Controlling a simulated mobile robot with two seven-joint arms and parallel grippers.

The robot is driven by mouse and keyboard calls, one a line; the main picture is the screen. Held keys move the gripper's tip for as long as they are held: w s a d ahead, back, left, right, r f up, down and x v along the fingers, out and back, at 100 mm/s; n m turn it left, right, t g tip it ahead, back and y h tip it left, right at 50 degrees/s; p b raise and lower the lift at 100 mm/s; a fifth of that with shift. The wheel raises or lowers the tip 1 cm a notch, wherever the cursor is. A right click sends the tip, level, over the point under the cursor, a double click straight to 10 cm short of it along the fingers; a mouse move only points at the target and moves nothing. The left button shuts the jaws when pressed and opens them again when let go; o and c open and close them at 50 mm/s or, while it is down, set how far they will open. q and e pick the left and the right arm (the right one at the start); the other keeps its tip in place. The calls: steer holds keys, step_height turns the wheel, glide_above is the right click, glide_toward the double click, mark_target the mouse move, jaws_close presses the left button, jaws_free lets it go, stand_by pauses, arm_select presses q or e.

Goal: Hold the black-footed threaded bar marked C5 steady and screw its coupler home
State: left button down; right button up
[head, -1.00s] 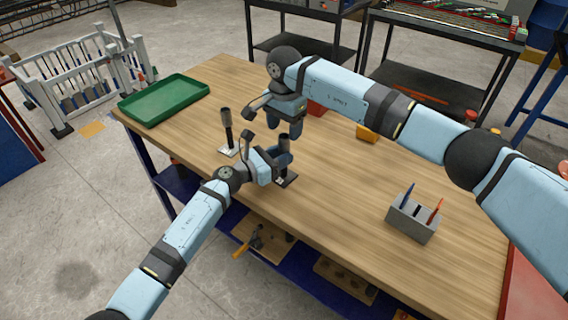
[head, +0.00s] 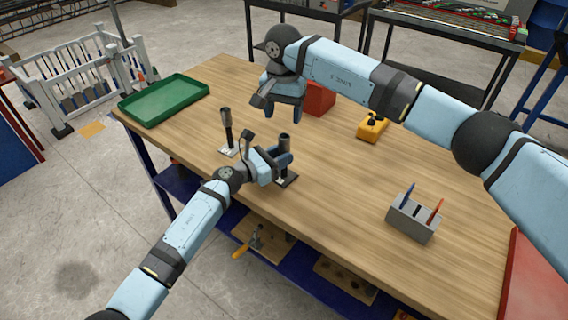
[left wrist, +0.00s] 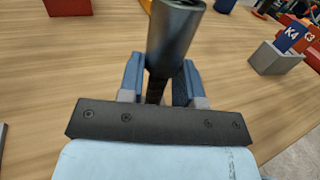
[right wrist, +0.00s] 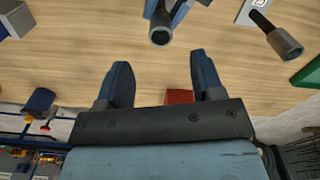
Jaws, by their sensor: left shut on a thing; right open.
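A dark threaded bar with a wide coupler (head: 284,142) on its top stands upright on a small foot plate (head: 288,181). My left gripper (head: 274,163) is shut on this bar below the coupler. The left wrist view shows the coupler (left wrist: 174,35) rising above the fingers (left wrist: 159,85). My right gripper (head: 284,115) is open and empty, behind and above the coupler. In the right wrist view the coupler (right wrist: 160,28) lies beyond the open fingers (right wrist: 163,75), apart from them. No C5 mark is readable, and the coupler's seating cannot be told.
A second bar with a coupler (head: 227,120) stands left on a pale foot. A green tray (head: 165,99) lies at the far left corner. A red bin (head: 319,98), a yellow box (head: 372,127) and a grey holder (head: 412,218) with tags stand right. The table's right middle is clear.

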mark_target(283, 145)
step_height(283, 145, down, 10)
steer(key=shift+r, duration=0.25)
steer(key=c, duration=1.1)
steer(key=shift+o, duration=0.3)
steer(key=m, duration=0.4)
steer(key=shift+w, duration=0.1)
steer(key=o, duration=1)
